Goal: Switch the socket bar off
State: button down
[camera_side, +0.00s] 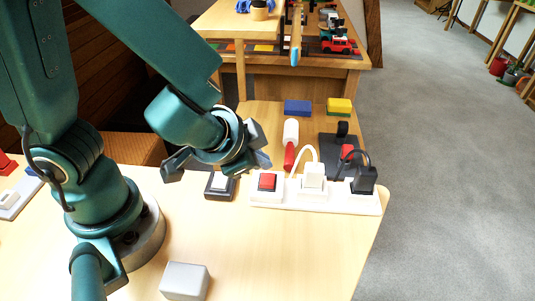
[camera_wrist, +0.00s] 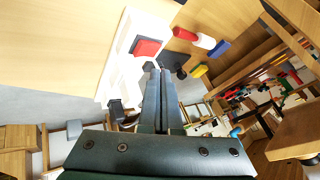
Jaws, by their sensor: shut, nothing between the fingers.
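The white socket bar (camera_side: 330,201) lies near the right edge of the pale table, with a red rocker switch (camera_side: 267,181) at its left end. A white plug (camera_side: 313,178) and a black plug (camera_side: 364,180) stand in it, each with a cable. I cannot tell which way the rocker is tipped. My gripper (camera_side: 258,162) is shut and empty, above and just behind the switch end of the bar, apart from it. In the wrist view, the shut fingers (camera_wrist: 160,75) point past the bar (camera_wrist: 118,68), with the red switch (camera_wrist: 147,47) beside their tips.
A black-framed white switch (camera_side: 220,186) sits left of the bar. Behind are a red and white handled tool (camera_side: 290,145), a blue block (camera_side: 297,107), a yellow block (camera_side: 339,106) and a dark tray (camera_side: 330,157). A grey box (camera_side: 185,281) lies in front. The front right tabletop is clear.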

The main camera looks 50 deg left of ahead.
aim_at(269, 177)
jog(key=shift+s+d+f, duration=0.1)
jog(key=shift+f, duration=0.8)
jog(key=shift+f, duration=0.15)
dwell(1.4)
jog(key=shift+f, duration=0.25)
jog(key=shift+f, duration=0.3)
dwell(0.4)
jog(key=shift+r, duration=0.15)
jog(key=shift+r, duration=0.6)
jog(key=shift+r, duration=0.1)
jog(key=shift+w+a+r, duration=0.15)
jog(key=shift+r, duration=1.05)
jog(key=shift+w+a+r, duration=0.1)
jog(key=shift+r, duration=1.1)
